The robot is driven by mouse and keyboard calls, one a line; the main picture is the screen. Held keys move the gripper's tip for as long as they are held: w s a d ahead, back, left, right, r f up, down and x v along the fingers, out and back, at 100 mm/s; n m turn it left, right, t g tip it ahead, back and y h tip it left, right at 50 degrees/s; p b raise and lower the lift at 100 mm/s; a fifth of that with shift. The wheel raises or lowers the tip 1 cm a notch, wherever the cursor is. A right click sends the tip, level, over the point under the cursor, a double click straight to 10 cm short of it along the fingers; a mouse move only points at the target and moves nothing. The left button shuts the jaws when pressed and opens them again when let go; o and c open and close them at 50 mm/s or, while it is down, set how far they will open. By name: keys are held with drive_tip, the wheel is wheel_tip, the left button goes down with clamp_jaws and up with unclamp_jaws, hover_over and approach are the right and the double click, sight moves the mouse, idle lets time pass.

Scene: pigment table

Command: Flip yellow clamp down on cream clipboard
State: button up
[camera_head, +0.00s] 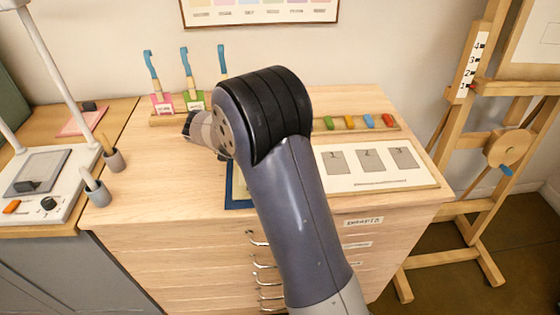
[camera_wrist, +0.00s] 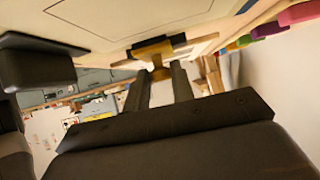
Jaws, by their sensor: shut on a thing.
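The yellow clamp (camera_wrist: 152,51) shows in the wrist view, in front of a dark strip and at the tips of my fingers. My gripper (camera_wrist: 160,72) is shut on it, with one finger on each side. A pale cream surface with a thin dark outline (camera_wrist: 125,22) fills the top of the wrist view; I cannot tell for sure that it is the cream clipboard. In the head view my arm covers the clamp and my fingertips. A cream board with grey panels numbered 1, 2 and 3 (camera_head: 420,178) shows right of my arm, its left part hidden.
A blue edge (camera_head: 238,190) shows left of my arm on the wooden cabinet top. Blue-handled tools (camera_head: 187,62) stand at the back left. Several coloured pieces (camera_head: 349,121) lie in a rack at the back right. Two grey cups (camera_head: 115,160) stand at the left edge.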

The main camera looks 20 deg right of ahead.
drive_tip(key=shift+a+f, duration=0.1)
drive_tip(key=shift+f, duration=0.1)
clamp_jaws()
drive_tip(key=o, duration=0.9)
unclamp_jaws()
drive_tip(key=shift+o, duration=0.2)
drive_tip(key=shift+r, duration=0.1)
drive_tip(key=v, duration=1)
drive_tip(key=shift+w+a+r, duration=0.15)
drive_tip(key=shift+w+a, duration=0.05)
drive_tip(key=shift+a, duration=0.15)
